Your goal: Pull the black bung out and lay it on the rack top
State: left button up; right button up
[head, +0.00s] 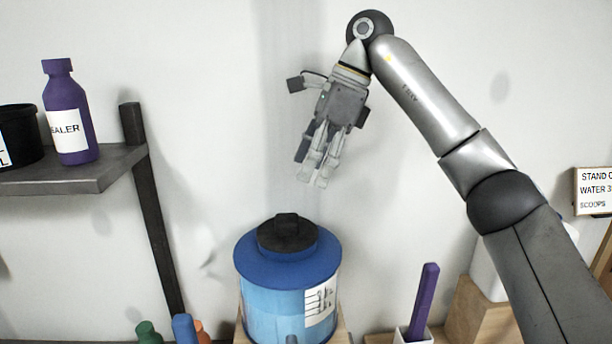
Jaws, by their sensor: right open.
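The black bung (286,234) sits in the top of a blue tub (262,299) with a darker blue lid and a white label. It has a wide round base and a small raised grip. My right gripper (315,178) hangs above the bung and a little to its right, fingers pointing down, apart from it. It is open and holds nothing. The dark grey rack top (108,174) is at the left, higher than the bung in the picture. My left gripper is not in view.
On the rack top stand a purple sealer bottle (69,115) and a black pot (18,136) at the left edge. A dark post (155,220) stands at its right end. Small bottles (183,328) and a purple stick (424,300) in a white holder flank the tub.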

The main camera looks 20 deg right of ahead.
aim_at(288, 218)
pick_arm(q)
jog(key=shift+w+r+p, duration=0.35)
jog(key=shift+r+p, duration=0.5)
jog(key=shift+p, duration=0.15)
pick_arm(e)
jog(key=x, duration=1.1)
jog(key=shift+a, duration=0.1)
jog(key=shift+w, duration=0.1)
jog(key=c, duration=1.2)
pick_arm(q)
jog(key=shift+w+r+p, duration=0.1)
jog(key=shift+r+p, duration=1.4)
pick_arm(e)
jog(key=shift+r, duration=1.75)
jog(key=shift+r+p, duration=1.7)
jog(key=shift+r, duration=0.35)
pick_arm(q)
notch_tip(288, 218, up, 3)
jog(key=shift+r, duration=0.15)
